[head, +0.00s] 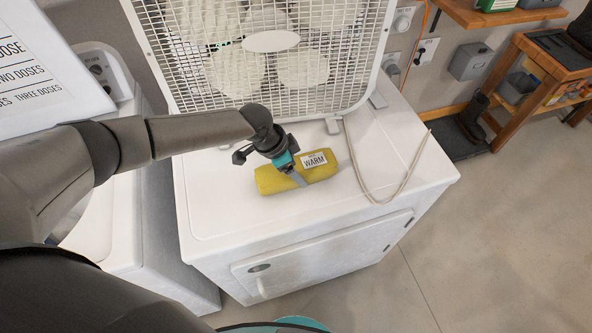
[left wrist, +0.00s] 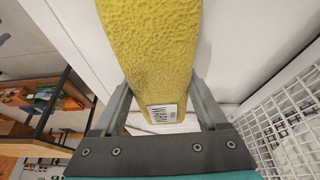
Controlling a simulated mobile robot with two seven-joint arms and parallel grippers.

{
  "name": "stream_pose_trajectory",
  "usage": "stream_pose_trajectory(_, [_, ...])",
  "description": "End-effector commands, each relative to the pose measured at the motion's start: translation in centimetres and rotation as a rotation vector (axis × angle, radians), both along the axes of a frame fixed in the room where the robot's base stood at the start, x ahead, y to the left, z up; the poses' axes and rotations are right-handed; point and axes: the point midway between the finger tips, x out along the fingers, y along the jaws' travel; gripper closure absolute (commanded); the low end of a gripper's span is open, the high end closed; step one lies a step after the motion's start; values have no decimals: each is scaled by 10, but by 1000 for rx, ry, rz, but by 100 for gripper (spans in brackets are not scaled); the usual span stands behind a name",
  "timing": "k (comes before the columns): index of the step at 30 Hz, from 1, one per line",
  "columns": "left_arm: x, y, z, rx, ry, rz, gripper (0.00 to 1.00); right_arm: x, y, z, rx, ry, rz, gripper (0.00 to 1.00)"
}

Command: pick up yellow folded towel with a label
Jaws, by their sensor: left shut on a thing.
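The yellow folded towel (head: 270,181) lies on, or just above, the white top of a dryer-like appliance (head: 215,215); I cannot tell if it touches the surface. A white label (head: 314,160) reading "WARM" is on its right part. My left gripper (head: 297,179) comes down over the towel's middle and is shut on it. In the left wrist view the towel (left wrist: 150,45) runs between the two fingers (left wrist: 162,105), with its label (left wrist: 163,114) close to the palm. My right gripper is not in view.
A white box fan (head: 270,85) stands behind the towel at the back of the appliance. A pale cord (head: 362,180) loops over the top to the right. A second white machine (head: 120,225) stands at left. A wooden workbench (head: 545,75) is at far right, with bare floor (head: 480,240) before it.

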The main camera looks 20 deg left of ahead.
Motion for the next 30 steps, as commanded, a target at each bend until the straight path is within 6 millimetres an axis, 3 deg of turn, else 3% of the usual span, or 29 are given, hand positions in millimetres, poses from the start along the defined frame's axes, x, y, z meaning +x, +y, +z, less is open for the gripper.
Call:
stream_pose_trajectory(1, [0,0,0,1,-1,0,58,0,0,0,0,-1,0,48])
stream_pose_trajectory(9, [0,0,0,0,0,1,89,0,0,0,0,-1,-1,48])
stream_pose_trajectory(23, [1,0,13,-1,-2,0,90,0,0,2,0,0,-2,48])
stream_pose_trajectory(26, [1,0,27,-1,-4,0,90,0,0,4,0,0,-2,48])
stream_pose_trajectory(30, [2,0,62,-2,-7,-1,90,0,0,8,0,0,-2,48])
